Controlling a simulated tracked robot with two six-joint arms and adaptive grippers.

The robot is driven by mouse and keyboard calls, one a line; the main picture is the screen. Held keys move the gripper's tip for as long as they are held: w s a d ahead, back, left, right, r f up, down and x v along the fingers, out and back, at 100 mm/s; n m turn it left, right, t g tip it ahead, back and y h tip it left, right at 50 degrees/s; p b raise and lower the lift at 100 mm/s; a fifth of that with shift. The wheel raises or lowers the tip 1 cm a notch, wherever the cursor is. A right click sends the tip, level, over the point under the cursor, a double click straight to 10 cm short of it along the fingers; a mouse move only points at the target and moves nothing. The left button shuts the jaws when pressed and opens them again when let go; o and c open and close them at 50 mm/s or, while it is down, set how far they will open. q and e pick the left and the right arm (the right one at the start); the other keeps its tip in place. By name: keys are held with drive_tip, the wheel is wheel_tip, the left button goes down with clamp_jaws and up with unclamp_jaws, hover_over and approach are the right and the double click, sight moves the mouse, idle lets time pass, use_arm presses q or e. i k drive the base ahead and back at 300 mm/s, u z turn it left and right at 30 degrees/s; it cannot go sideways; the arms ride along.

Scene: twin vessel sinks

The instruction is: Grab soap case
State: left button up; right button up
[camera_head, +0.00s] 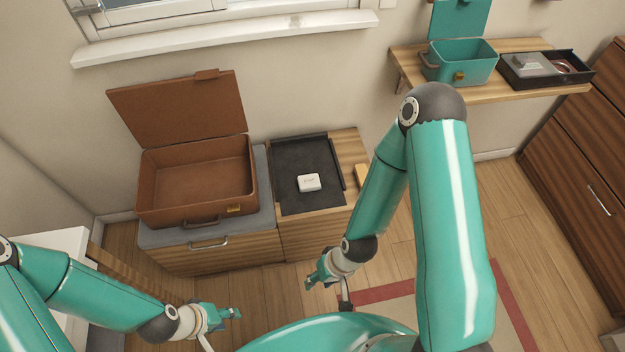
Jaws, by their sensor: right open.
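A small white case (308,183), which looks like the soap case, lies on a black tray (290,154) on top of a low wooden cabinet. My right gripper (316,280) is open and empty. It appears in front of the cabinet, below the white case in the picture and apart from it. My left gripper (234,313) is further left and lower in the picture, away from the case. Its fingers are too small to show whether they are open or shut, and I see nothing in them.
An open brown suitcase (197,180) stands left of the tray on a grey cushion (264,190). A wall shelf (490,94) at the upper right holds an open teal box (460,62) and a black tray (575,80). A brown drawer cabinet (585,150) stands at the right.

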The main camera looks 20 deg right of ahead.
sight(311, 182)
drive_tip(key=i, duration=0.85)
drive_tip(key=u, duration=0.05)
